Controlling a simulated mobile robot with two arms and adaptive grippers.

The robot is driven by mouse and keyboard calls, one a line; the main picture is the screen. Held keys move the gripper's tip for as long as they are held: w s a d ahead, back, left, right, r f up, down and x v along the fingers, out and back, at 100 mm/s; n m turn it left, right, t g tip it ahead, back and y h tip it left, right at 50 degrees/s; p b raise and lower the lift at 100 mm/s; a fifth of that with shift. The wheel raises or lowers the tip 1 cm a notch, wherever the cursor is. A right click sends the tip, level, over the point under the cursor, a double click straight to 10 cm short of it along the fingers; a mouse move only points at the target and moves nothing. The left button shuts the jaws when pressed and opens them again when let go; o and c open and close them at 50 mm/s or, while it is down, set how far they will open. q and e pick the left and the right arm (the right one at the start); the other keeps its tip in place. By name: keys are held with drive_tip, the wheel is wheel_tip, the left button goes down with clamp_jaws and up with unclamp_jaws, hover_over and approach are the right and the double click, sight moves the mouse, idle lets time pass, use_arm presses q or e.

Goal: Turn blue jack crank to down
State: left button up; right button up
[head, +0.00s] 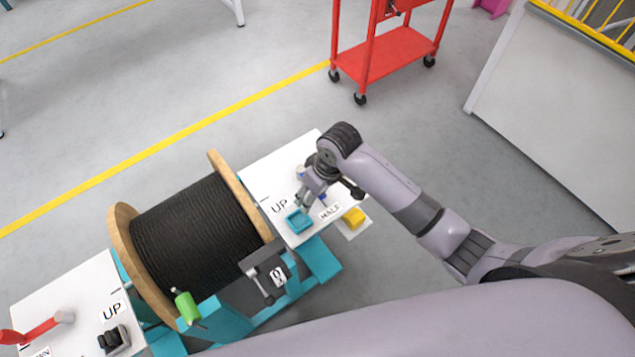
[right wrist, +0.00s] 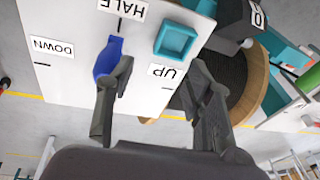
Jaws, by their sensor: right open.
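The blue jack crank (right wrist: 105,62) is on a white panel (right wrist: 70,22) labelled DOWN, HALF and UP. In the right wrist view its blue handle points at the HALF mark. In the head view only a small blue part (head: 322,198) shows beside my gripper. My right gripper (head: 308,198) is over the panel; in the right wrist view its fingers (right wrist: 162,72) are spread with nothing between them. One finger overlaps the edge of the blue handle; I cannot tell whether they touch. The crank's lower part is hidden behind that finger. My left gripper is out of view.
A teal square tray (head: 299,222) and a yellow block (head: 353,217) are near the gripper. A black cable reel (head: 195,230) stands left of the panel, with a green handle (head: 187,308). A red crank (head: 38,330) is at lower left. A red cart (head: 395,55) stands behind.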

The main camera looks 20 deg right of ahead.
drive_tip(key=w+d+r+n+g+h, duration=0.1)
drive_tip(key=w+d+r, duration=0.1)
drive_tip(key=r, duration=0.5)
drive_tip(key=w+d+r+n+h, duration=0.1)
drive_tip(key=w+d+r, duration=0.15)
drive_tip(key=r, duration=0.35)
drive_tip(key=f, duration=1.1)
drive_tip(key=a+f, duration=0.1)
drive_tip(key=f, duration=0.5)
drive_tip(key=shift+w, duration=0.15)
drive_tip(key=shift+c, duration=0.4)
clamp_jaws()
